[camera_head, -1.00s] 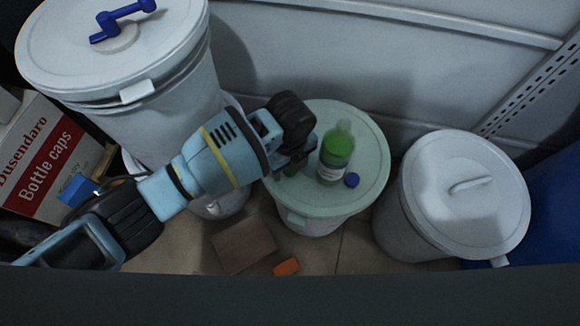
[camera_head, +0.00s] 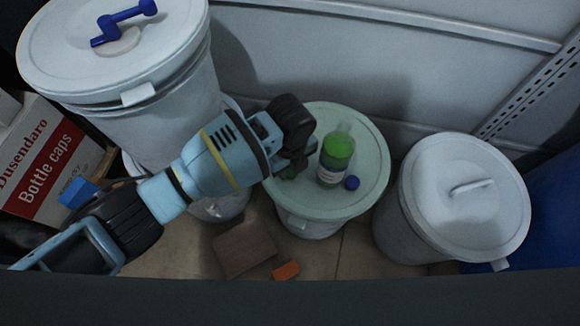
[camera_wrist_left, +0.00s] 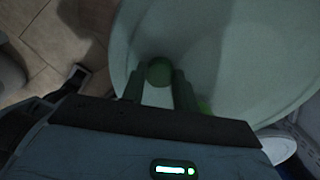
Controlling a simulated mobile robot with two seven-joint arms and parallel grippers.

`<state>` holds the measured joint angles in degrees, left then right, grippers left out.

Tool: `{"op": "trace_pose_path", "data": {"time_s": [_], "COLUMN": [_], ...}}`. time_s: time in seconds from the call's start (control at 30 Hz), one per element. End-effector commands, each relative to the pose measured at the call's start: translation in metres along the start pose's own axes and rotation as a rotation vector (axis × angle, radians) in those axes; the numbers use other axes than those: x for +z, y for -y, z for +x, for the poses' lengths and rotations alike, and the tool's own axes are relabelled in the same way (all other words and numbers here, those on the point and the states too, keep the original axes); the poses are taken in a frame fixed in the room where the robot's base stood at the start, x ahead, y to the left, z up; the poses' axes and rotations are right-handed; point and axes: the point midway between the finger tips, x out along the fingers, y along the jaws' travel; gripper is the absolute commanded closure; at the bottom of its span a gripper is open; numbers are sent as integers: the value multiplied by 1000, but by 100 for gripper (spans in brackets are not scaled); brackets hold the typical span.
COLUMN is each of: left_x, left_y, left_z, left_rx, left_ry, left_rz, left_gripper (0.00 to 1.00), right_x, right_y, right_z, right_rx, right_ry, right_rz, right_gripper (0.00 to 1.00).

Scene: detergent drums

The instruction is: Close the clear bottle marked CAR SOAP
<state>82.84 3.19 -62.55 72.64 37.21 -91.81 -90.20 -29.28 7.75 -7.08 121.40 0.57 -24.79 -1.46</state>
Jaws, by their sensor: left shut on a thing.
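A clear bottle (camera_head: 336,152) with bright green liquid and a pale label stands upright on the pale green drum lid (camera_head: 365,135). Its label is too small to read. A small blue cap (camera_head: 352,182) lies on the lid beside the bottle's base, on the right. My left gripper (camera_head: 293,168) is just left of the bottle, low over the lid. In the left wrist view, the gripper (camera_wrist_left: 159,82) is shut on a round dark green thing (camera_wrist_left: 159,71), probably a cap. A patch of bright green beside the right finger may be the bottle.
A tall white drum (camera_head: 160,100) with a blue crank on its lid stands at the left. A white lidded drum (camera_head: 465,195) stands at the right. A bottle caps box (camera_head: 45,160), a brown block (camera_head: 244,247) and an orange block (camera_head: 286,270) are lower down. The lid's back is clear.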

Motion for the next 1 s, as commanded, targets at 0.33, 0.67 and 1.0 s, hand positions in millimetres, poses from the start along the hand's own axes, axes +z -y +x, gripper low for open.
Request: {"op": "trace_pose_path", "data": {"time_s": [0.33,0.67,1.0], "left_x": [1,0,0], "left_y": [1,0,0], "left_z": [-54,-96,-100], "left_rx": [-5,-2,0], "left_ry": [4,1,-1], "left_rz": [-1,0,0], "left_gripper": [91,91,91], "right_x": [-23,-30,-23], "right_y": [-1,1,2], "right_z": [-17,-33,-35], "right_rx": [5,6,5], "right_ry": [-38,-45,-32], "right_rz": [-5,-6,-4], "right_gripper": [37,37,37]}}
